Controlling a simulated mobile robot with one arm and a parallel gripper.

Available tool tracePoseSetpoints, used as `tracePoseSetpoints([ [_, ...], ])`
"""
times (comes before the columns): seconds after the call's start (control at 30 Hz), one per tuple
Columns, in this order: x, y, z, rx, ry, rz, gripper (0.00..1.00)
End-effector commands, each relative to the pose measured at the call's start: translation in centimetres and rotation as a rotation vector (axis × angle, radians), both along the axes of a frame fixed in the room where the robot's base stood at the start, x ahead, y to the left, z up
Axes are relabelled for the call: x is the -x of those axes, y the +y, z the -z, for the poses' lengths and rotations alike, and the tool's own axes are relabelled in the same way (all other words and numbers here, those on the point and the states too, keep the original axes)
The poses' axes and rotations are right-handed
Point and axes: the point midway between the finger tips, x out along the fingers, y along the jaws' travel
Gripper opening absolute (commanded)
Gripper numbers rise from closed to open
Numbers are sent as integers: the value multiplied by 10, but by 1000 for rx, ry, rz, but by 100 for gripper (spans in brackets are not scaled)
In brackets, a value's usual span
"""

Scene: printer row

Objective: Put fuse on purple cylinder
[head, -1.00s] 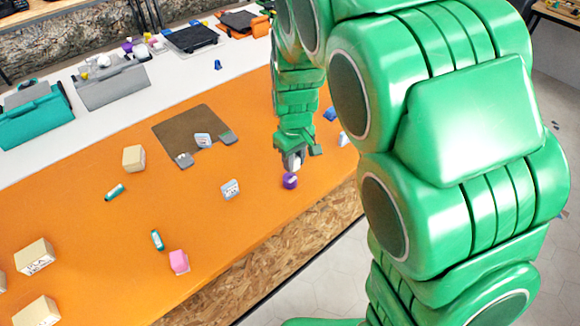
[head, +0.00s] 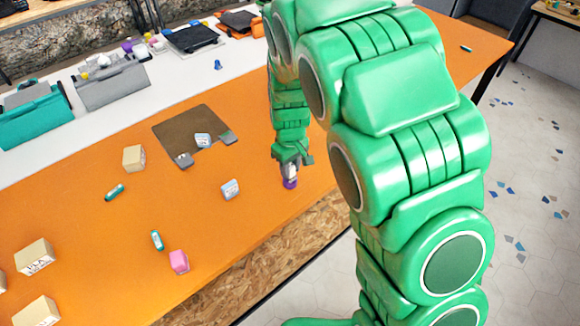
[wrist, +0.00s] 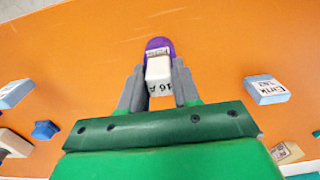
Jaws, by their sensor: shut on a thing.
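The fuse is a small white block with black print reading "16 A" (wrist: 159,70). My gripper (wrist: 159,78) is shut on it, one grey finger on each side. In the head view my gripper (head: 291,166) points down near the front edge of the orange table. The purple cylinder (head: 290,184) is directly below the fuse there. In the wrist view the purple cylinder (wrist: 157,43) shows behind the fuse's far end, partly hidden by it. I cannot tell whether fuse and cylinder touch.
A white-blue labelled block (head: 230,188) lies left of the gripper; the wrist view shows another labelled block (wrist: 265,89) and a blue star-shaped piece (wrist: 45,130). A brown mat (head: 177,127) lies farther back. The orange table (head: 215,235) is clear around the cylinder.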

Motion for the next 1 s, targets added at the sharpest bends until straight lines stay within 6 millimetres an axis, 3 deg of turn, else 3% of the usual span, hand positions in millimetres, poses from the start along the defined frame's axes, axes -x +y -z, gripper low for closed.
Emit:
tracePoseSetpoints([
  [0.4, 0, 0, 5, 0, -1, 0, 2],
  [0.43, 0, 0, 5, 0, -1, 0, 36],
  [0.57, -1, 0, 4, -1, -2, -1, 56],
  [1.0, -1, 0, -4, -1, -3, -1, 57],
])
